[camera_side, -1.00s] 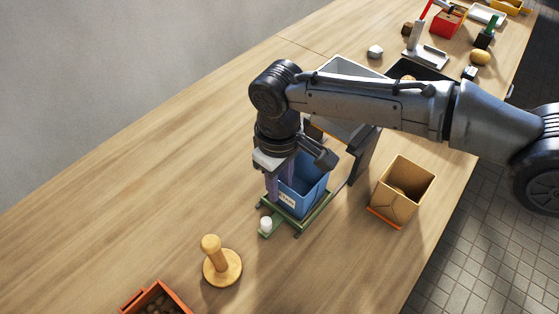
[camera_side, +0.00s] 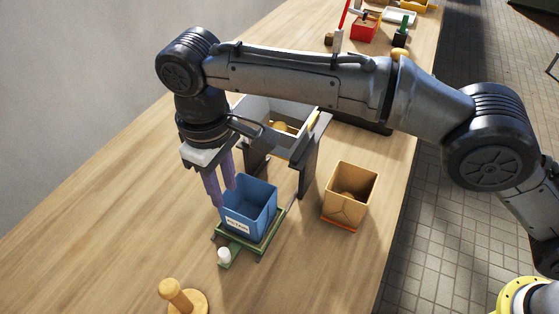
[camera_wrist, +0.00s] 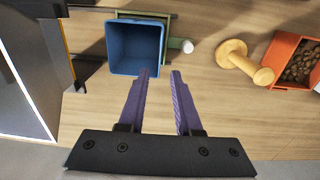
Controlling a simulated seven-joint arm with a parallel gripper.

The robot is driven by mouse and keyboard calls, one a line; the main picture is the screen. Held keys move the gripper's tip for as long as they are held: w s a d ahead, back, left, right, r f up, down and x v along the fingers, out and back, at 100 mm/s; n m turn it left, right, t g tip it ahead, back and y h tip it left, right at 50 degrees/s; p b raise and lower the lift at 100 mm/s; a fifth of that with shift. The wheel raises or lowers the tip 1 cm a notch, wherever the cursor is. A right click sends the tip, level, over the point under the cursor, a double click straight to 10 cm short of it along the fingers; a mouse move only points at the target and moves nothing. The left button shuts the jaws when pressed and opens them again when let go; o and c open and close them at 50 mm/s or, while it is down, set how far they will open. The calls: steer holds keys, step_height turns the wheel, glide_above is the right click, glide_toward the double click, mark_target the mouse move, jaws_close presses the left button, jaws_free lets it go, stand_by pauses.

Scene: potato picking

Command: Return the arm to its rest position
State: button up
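My gripper (camera_side: 226,197) hangs pointing down at the left of the blue bin (camera_side: 250,226), near the height of its rim. The two purple fingers are apart with nothing between them; the wrist view shows the same gap at the fingertips (camera_wrist: 160,72). The blue bin carries a white label and stands on a green stand with a small white knob (camera_side: 224,255). In the wrist view the blue bin (camera_wrist: 135,47) looks empty, and the fingertips overlap its lower right edge in the picture. My arm stretches across the table from the right.
A dark frame (camera_side: 307,165) and a grey bin (camera_side: 262,103) stand behind the blue bin. A tan box (camera_side: 350,196) with something inside stands to the right. A wooden peg (camera_side: 172,291) is at the front. An orange crate (camera_wrist: 284,52) holds brown lumps. The table's left side is clear.

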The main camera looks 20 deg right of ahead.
steer(key=w+d+r+m+t+y, duration=0.1)
steer(key=w+d+r+t, duration=0.1)
steer(key=d+r, duration=0.5)
steer(key=w+d+r+t+y, duration=0.1)
steer(key=w+d+r, duration=0.1)
steer(key=d+r, duration=0.6)
steer(key=s+d+m+t, duration=0.15)
steer(key=s+d, duration=0.25)
steer(key=d, duration=0.5)
steer(key=s+d+m, duration=0.2)
steer(key=s+d, duration=0.1)
steer(key=d, duration=0.7)
steer(key=s+d+f+m+h, duration=0.1)
steer(key=s+d+f+m, duration=0.1)
steer(key=s+d+f, duration=0.2)
steer(key=s+d+f+m, duration=0.2)
steer(key=s+d+f, duration=0.2)
steer(key=s+d, duration=0.5)
steer(key=s+t, duration=0.1)
steer(key=s, duration=0.3)
steer(key=shift+s+f+h, duration=0.15)
steer(key=shift+f+h, duration=0.15)
steer(key=shift+h, duration=0.1)
